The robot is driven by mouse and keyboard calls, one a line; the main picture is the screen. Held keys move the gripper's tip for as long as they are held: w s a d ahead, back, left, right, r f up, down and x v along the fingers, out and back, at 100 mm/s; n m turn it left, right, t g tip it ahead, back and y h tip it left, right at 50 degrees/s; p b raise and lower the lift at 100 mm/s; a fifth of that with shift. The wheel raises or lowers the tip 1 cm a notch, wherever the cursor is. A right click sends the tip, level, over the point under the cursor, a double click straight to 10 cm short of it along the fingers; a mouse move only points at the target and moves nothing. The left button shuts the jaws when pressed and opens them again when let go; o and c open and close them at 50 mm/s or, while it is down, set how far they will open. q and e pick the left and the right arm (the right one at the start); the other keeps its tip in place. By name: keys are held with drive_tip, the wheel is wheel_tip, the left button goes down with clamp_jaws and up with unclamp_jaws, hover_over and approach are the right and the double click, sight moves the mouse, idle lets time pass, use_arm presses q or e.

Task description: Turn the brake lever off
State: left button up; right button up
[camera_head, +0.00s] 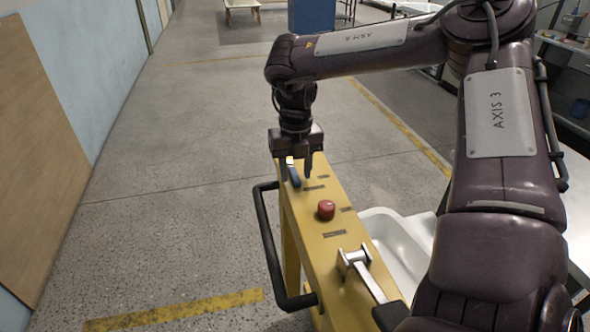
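A yellow control panel (334,252) on a cart runs away from me in the middle of the view. No readable label shows which is the brake lever. My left gripper is out of view.
A black tubular handle (272,252) runs along the panel's left side. A white tub shell (398,238) lies to its right, partly behind my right arm. The concrete floor on the left is open, with a wall beyond. A blue box (311,15) stands far back.

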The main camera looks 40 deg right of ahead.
drive_tip(key=shift+f, duration=0.3)
clamp_jaws()
